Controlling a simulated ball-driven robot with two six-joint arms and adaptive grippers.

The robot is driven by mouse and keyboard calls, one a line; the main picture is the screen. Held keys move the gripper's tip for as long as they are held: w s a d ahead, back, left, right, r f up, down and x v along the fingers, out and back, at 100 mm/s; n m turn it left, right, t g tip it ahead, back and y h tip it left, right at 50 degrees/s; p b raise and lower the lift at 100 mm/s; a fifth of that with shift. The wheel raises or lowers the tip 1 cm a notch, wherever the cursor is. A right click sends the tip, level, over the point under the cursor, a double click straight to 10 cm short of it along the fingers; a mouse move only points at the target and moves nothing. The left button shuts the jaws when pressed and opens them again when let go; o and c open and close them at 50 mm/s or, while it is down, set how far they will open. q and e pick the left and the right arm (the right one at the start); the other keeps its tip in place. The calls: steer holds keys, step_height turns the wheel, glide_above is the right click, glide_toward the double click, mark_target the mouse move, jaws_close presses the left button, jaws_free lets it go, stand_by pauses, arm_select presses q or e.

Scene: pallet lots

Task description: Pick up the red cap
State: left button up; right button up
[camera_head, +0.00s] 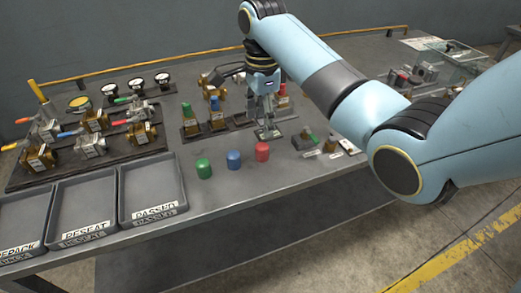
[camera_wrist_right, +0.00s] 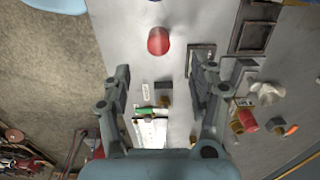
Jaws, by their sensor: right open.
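The red cap (camera_head: 262,152) stands upright on the table near its front edge, at the right end of a row with a blue cap (camera_head: 234,159) and a green cap (camera_head: 203,168). My right gripper (camera_head: 268,134) is above the table just behind the red cap, pointing down, open and empty. In the right wrist view the red cap (camera_wrist_right: 158,41) lies ahead of the open fingers (camera_wrist_right: 162,85), apart from them. My left gripper is not in view.
Trays marked PASSED (camera_head: 152,190) and RESEAT (camera_head: 85,208) lie at the front left. Valves and gauges (camera_head: 135,85) stand on a dark board behind them. Small fittings (camera_head: 306,140) sit right of the red cap. The table strip around the caps is clear.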

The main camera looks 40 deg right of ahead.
mark_target(262, 146)
step_height(262, 146, down, 10)
steer(key=shift+s+r, duration=0.1)
steer(key=shift+s, duration=0.05)
steer(key=c, duration=1.2)
steer(key=shift+r, duration=0.1)
